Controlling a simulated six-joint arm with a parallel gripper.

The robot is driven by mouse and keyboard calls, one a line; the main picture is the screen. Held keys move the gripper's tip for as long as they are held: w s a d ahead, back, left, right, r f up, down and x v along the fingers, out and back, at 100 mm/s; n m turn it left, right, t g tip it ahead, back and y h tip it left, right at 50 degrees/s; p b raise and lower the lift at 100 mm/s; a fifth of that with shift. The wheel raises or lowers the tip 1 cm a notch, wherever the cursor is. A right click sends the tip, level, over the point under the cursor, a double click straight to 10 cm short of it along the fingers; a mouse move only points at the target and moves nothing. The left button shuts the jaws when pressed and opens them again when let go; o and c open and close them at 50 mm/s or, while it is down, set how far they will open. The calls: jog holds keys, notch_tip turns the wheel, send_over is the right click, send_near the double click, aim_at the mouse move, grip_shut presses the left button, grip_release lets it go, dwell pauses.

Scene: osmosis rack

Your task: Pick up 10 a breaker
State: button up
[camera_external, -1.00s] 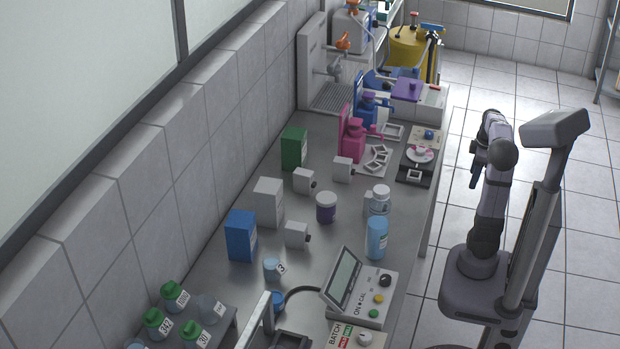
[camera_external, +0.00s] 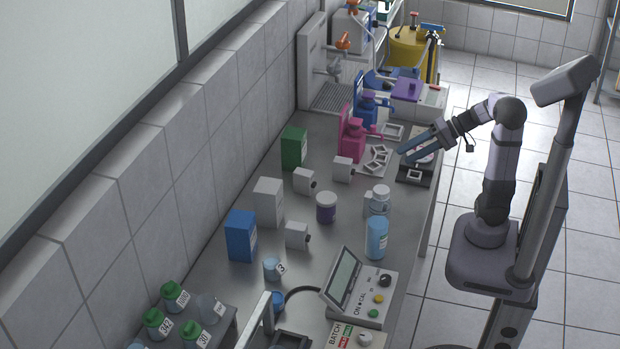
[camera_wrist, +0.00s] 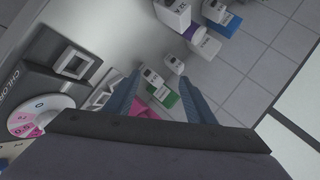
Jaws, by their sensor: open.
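A small light-blue beaker (camera_external: 272,269) marked 3 stands on the bench, left of the display unit. Another clear vessel (camera_external: 211,309) stands at the lower left, its label too small to read. A small blue vessel (camera_external: 278,301) is partly hidden by a metal post. I cannot make out a beaker marked 10. My gripper (camera_external: 407,156) is open and empty, above the bench's right side by the black device. In the wrist view, my gripper's (camera_wrist: 160,78) two blue fingers are spread, with a small white block and green box beyond them.
Green-capped bottles (camera_external: 174,296) stand at the lower left. Blue (camera_external: 241,236), grey (camera_external: 269,202) and green (camera_external: 293,148) boxes line the wall side. A blue bottle (camera_external: 376,239), purple-banded jar (camera_external: 326,208) and display unit (camera_external: 360,290) occupy the bench. Bare bench shows between them.

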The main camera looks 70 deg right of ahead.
jog(key=w+a+m+t+b, duration=0.2)
jog(key=w+m+t, duration=0.3)
jog(key=w+m, duration=0.5)
jog(key=m+t+h+b, duration=0.2)
jog(key=m+t+h, duration=0.15)
jog(key=m, duration=1.35)
send_over(351, 170)
jog(key=s, duration=0.2)
notch_tip(351, 170, down, 4)
jog(key=shift+g, duration=0.45)
jog(key=shift+d+f+b, duration=0.2)
jog(key=shift+f, duration=1.35)
jog(key=shift+d+f+b, duration=0.2)
jog(key=shift+f, duration=1.3)
jog(key=shift+f, duration=0.45)
jog(key=shift+w+a+r+p, duration=0.1)
jog(key=shift+w+p, duration=0.35)
jog(key=shift+w, duration=2.05)
jog(key=c, duration=1.2)
